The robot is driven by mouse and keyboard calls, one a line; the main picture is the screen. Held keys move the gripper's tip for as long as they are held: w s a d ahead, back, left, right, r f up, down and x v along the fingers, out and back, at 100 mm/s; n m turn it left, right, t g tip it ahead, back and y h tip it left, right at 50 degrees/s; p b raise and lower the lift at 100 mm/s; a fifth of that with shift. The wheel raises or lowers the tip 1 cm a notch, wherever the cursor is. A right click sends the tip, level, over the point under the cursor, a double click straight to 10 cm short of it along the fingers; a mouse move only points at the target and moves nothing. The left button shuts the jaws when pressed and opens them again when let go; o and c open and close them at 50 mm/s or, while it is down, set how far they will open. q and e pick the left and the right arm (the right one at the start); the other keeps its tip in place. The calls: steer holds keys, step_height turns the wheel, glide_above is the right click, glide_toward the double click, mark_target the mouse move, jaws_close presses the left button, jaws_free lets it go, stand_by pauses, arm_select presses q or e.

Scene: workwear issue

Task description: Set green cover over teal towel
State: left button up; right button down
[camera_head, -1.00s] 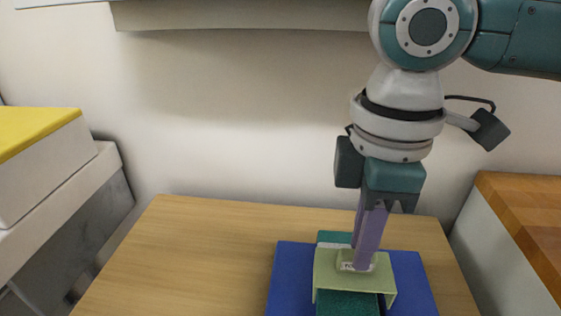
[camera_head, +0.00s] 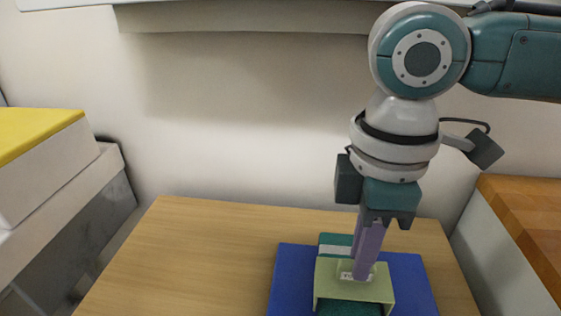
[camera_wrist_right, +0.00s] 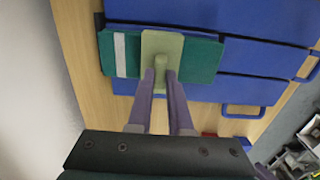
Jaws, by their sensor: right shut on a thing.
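The light green cover (camera_head: 330,288) is a bracket-like piece with turned-down sides, lying crosswise over the middle of the teal towel (camera_head: 336,239). The towel has a white stripe and shows behind and in front of the cover. In the right wrist view the cover (camera_wrist_right: 160,42) crosses the towel (camera_wrist_right: 200,58), which extends on both sides. I cannot tell whether the cover touches it. My right gripper (camera_head: 361,275), with purple fingers, is shut on the cover's raised grip from above; the fingertips also show in the right wrist view (camera_wrist_right: 160,84). My left gripper is not in view.
A blue flat piece (camera_head: 290,275) lies under the towel on the wooden table (camera_head: 190,250). The right wrist view shows blue pieces with a loop handle (camera_wrist_right: 243,111). A yellow-topped block (camera_head: 35,130) stands left, a wooden-topped unit (camera_head: 525,215) right. The table's left side is clear.

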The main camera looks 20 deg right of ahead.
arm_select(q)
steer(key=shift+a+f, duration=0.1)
arm_select(e)
steer(key=shift+f, duration=0.35)
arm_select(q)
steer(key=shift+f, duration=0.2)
arm_select(e)
steer(key=shift+f, duration=0.8)
steer(key=c, duration=0.8)
jaws_free()
steer(key=shift+o, duration=0.6)
steer(key=o, duration=0.3)
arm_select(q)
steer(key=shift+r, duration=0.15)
arm_select(e)
steer(key=shift+r, duration=0.1)
